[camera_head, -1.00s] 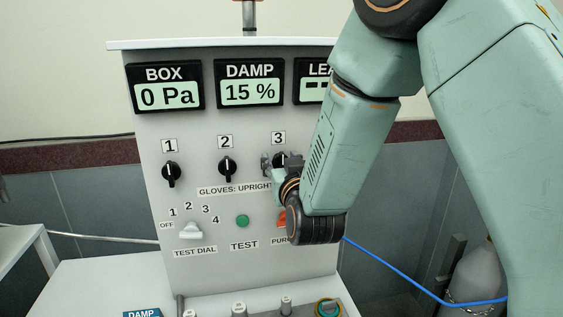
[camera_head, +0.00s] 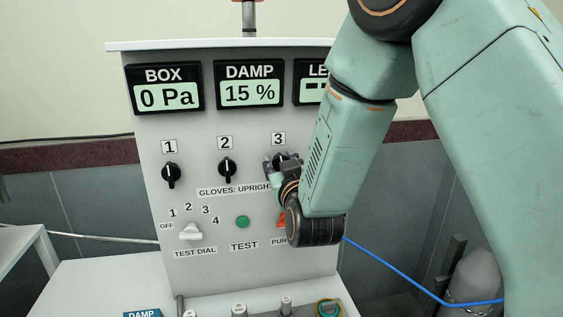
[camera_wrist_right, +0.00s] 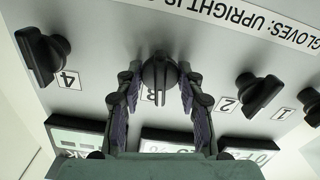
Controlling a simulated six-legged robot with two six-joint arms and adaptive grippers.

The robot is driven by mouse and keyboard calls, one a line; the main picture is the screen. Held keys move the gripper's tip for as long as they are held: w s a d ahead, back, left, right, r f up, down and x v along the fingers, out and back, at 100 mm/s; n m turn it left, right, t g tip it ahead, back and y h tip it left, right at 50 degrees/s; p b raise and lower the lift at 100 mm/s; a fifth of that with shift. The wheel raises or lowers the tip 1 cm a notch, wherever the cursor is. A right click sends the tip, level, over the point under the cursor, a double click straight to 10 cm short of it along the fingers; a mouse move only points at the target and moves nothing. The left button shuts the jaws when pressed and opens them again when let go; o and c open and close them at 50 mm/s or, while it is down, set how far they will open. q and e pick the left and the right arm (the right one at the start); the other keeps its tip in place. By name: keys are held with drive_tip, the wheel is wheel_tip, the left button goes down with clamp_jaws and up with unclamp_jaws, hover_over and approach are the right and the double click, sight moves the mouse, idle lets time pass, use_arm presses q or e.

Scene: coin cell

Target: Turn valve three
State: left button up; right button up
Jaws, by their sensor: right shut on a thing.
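Valve three is a black knob under the "3" label on the grey panel. In the head view it is mostly hidden behind my right gripper (camera_head: 282,164). The right wrist view shows the valve three knob (camera_wrist_right: 160,74) upside down, between the two fingers of my right gripper (camera_wrist_right: 162,73). The fingers are closed on the knob from both sides, and its ridge runs up and down in that view. The "3" label (camera_wrist_right: 153,97) is partly hidden there. My left gripper is not in view.
Knob 1 (camera_head: 171,174) and knob 2 (camera_head: 227,168) stand left of valve three; knob 4 (camera_wrist_right: 42,55) is on its other side. Below are a white test dial (camera_head: 191,231), a green test button (camera_head: 242,221) and a partly hidden orange purge control (camera_head: 281,220). Displays are above.

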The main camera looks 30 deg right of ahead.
drive_tip(key=n+p, duration=0.1)
drive_tip(key=n, duration=0.3)
drive_tip(key=shift+a+n, duration=0.1)
drive_tip(key=shift+n, duration=0.2)
drive_tip(key=n+p, duration=0.1)
drive_tip(key=n, duration=0.2)
drive_tip(key=shift+a+n, duration=0.1)
drive_tip(key=shift+n, duration=0.3)
drive_tip(key=n, duration=0.3)
drive_tip(key=shift+w+p, duration=0.1)
drive_tip(key=shift+p, duration=0.3)
drive_tip(key=shift+f+n+p, duration=0.2)
drive_tip(key=shift+n+p, duration=0.25)
drive_tip(key=shift+n, duration=1.65)
drive_tip(key=o, duration=1.1)
drive_tip(key=shift+o, duration=0.2)
